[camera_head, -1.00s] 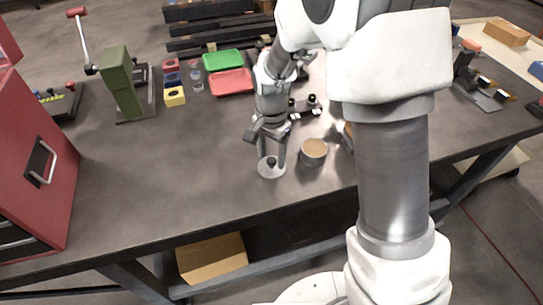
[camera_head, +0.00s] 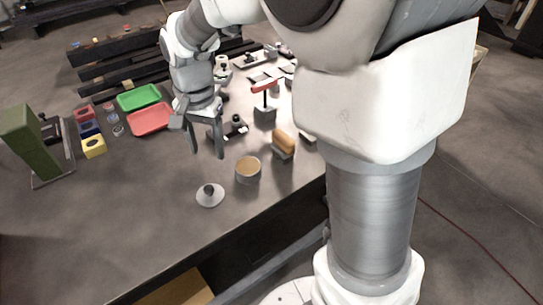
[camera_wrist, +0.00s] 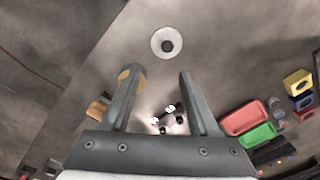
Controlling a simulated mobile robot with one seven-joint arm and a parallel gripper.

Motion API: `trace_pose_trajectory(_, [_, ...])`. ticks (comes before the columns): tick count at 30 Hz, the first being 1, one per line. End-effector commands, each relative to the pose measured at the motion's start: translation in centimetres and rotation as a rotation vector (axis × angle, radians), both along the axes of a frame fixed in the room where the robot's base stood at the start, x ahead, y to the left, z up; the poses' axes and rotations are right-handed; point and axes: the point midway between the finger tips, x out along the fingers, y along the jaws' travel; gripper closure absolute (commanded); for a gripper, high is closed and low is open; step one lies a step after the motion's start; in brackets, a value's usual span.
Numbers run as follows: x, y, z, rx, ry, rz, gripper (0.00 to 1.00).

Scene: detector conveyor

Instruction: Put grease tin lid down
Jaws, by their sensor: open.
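The grease tin lid (camera_head: 210,195) is a pale round disc with a dark knob, lying flat on the table near its front edge. It also shows in the wrist view (camera_wrist: 167,43), ahead of the fingers. The open grease tin (camera_head: 248,170), a grey can with tan contents, stands just right of the lid, apart from it. In the wrist view it is partly hidden behind the left finger. My gripper (camera_head: 207,155) is open and empty, raised above the table behind the lid and not touching it.
A red tray (camera_head: 151,120) and a green tray (camera_head: 138,97) lie to the left. Yellow (camera_head: 94,146), blue and red blocks stand beside them. A brush-like block (camera_head: 283,143) stands right of the tin. The table left of the lid is clear.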

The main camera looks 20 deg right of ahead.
Motion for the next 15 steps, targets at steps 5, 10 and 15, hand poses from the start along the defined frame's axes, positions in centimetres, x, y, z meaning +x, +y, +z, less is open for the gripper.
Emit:
trace_pose_trajectory(5, [-3.5, -3.3, 4.4, 0.014, -0.109, 0.124, 0.38])
trace_pose_trajectory(10, [-7.3, -5.9, 7.1, -0.006, -0.212, 0.254, 0.38])
trace_pose_trajectory(15, [-11.4, -8.0, 8.7, -0.059, -0.312, 0.382, 0.38])
